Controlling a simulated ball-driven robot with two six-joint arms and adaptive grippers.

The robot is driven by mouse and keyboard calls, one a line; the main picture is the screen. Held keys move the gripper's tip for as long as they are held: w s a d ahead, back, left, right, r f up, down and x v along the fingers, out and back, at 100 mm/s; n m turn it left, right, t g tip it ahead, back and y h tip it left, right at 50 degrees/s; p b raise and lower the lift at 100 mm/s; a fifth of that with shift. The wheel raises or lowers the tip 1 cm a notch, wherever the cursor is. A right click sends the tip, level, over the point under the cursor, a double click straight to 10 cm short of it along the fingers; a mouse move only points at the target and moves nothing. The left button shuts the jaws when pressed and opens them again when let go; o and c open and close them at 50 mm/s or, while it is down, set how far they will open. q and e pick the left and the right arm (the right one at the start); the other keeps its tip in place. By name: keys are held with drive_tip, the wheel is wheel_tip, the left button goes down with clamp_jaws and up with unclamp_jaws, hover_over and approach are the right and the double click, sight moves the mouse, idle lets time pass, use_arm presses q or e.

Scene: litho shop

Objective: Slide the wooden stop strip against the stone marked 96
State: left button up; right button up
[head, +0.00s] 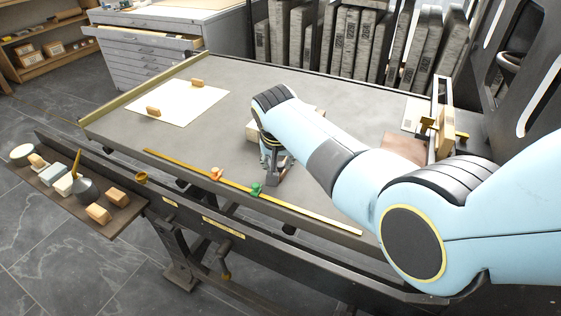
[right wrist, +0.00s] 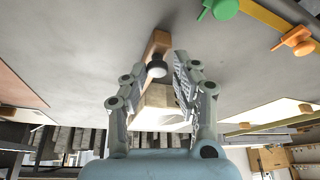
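My right gripper (head: 274,172) is low over the grey table, reaching in from the right. In the right wrist view its two fingers (right wrist: 160,72) are apart. A black knob (right wrist: 157,69) on a wooden strip (right wrist: 158,44) shows between the fingertips, with visible gaps beside it. A pale cream block (right wrist: 160,97), which looks like the stone, lies behind the strip, close to it or touching; I cannot tell which. In the head view the pale block (head: 252,132) is partly hidden by my arm. No number 96 can be read. My left gripper is not in view.
The grey table (head: 225,128) carries a paper sheet (head: 188,103) with wooden blocks at left. A yellow rule (head: 310,208) with an orange clip (head: 216,174) and a green clip (head: 256,189) runs along the front edge. A wooden-and-metal frame (head: 443,130) stands at right.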

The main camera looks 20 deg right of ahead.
drive_tip(key=shift+o, duration=1.4)
drive_tip(key=shift+w, duration=0.1)
drive_tip(key=shift+r, duration=0.1)
drive_tip(key=v, duration=0.7)
drive_tip(key=shift+a+r, duration=0.1)
drive_tip(key=shift+r, duration=0.05)
